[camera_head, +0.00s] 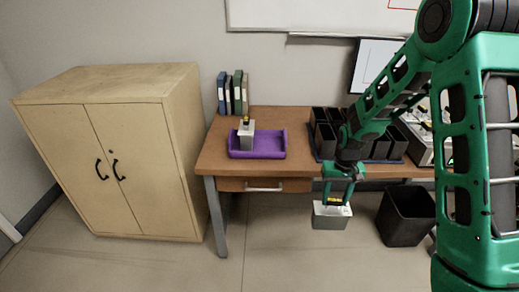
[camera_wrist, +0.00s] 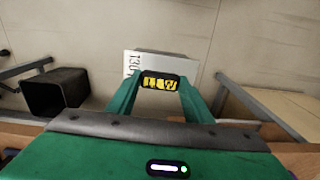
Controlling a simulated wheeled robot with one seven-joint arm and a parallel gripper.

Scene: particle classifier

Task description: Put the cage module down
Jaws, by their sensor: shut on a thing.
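The cage module (camera_head: 331,218) is a grey-white box with a yellow grip on top. My gripper (camera_head: 338,198) is shut on that grip and holds the module in the air in front of the desk, below the desktop in the picture. The wrist view shows the module's white top (camera_wrist: 193,68) with dark lettering and the black-and-yellow grip between my fingers (camera_wrist: 160,84). A similar box (camera_head: 246,135) with a yellow top stands upright in the left part of a purple tray (camera_head: 273,155) on the desk.
The desk (camera_head: 212,158) also bears several black bins (camera_head: 325,138) on a dark tray, right of the purple tray. Binders (camera_head: 231,93) stand at the back left. A black waste bin (camera_head: 406,216) is on the floor at right. A wooden cabinet (camera_head: 115,150) stands left.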

